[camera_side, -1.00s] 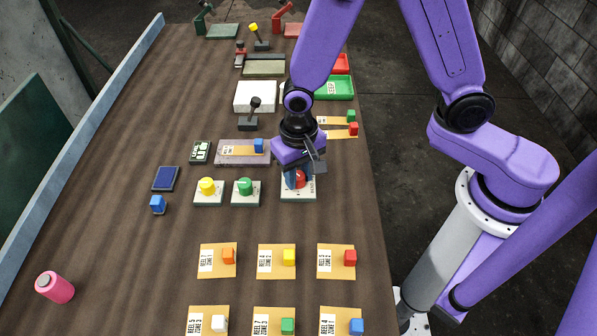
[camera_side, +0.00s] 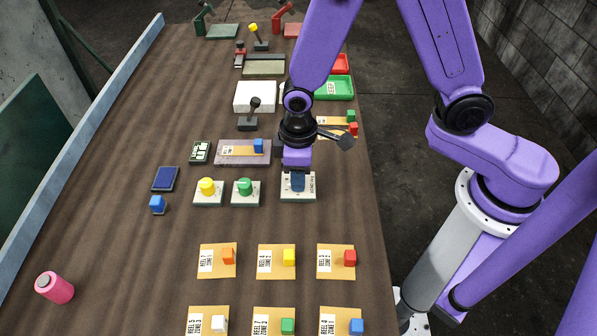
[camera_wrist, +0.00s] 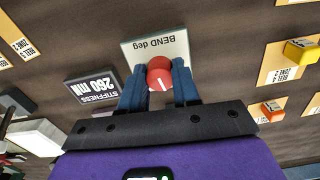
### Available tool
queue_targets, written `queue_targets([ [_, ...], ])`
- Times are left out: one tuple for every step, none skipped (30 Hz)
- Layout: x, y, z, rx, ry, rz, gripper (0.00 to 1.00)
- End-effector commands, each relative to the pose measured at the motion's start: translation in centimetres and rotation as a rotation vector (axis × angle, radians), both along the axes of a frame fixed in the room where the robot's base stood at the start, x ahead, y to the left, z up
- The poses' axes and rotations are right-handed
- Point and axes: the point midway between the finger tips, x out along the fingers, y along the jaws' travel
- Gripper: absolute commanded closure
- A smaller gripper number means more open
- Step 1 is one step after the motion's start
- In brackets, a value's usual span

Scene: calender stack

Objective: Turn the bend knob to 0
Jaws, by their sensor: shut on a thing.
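The bend knob (camera_wrist: 159,72) is red and round with a white pointer line, and sits on a pale plate lettered "BEND deg" (camera_wrist: 155,48). In the wrist view the line points down the picture, toward my gripper's body. My gripper (camera_wrist: 159,84) has one blue finger on each side of the knob and is shut on it. In the side view my gripper (camera_side: 298,183) points down over the plate (camera_side: 297,196) and hides the knob. I cannot read any scale numbers on the plate.
A dark display reading "STIFFNESS 260 MN" (camera_wrist: 92,87) lies beside the plate in the wrist view. A yellow knob (camera_side: 207,186) and a green knob (camera_side: 245,186) stand to the left on pale bases. Cards with coloured cubes (camera_side: 277,261) lie nearer the camera.

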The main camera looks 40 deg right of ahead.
Motion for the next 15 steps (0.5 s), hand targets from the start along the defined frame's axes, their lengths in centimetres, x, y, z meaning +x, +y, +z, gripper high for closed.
queue_targets([
  [0.11, 0.02, 0.03, 0.002, -0.002, 0.042, 0.99],
  [0.11, 0.02, 0.03, 0.002, -0.002, 0.071, 0.99],
  [0.11, 0.02, 0.03, 0.002, -0.002, 0.109, 0.99],
  [0.11, 0.02, 0.03, 0.002, -0.002, 0.138, 0.99],
  [0.11, 0.02, 0.03, 0.002, -0.002, 0.166, 0.99],
  [0.11, 0.02, 0.03, 0.002, -0.002, 0.204, 0.99],
  [0.11, 0.02, 0.03, 0.001, -0.003, 0.233, 0.99],
  [0.11, 0.02, 0.03, 0.001, -0.003, 0.261, 0.99],
  [0.12, 0.04, 0.03, 0.001, -0.003, 0.3, 0.99],
  [0.12, 0.04, 0.03, 0.001, -0.003, 0.328, 0.99],
  [0.12, 0.04, 0.03, 0.001, -0.003, 0.356, 0.99],
  [0.12, 0.04, 0.03, 0.001, -0.003, 0.395, 0.99],
  [0.12, 0.04, 0.03, 0.001, -0.003, 0.423, 0.99],
  [0.12, 0.04, 0.03, 0.001, -0.003, 0.451, 0.99],
  [0.12, 0.04, 0.03, 0.001, -0.003, 0.49, 0.99],
])
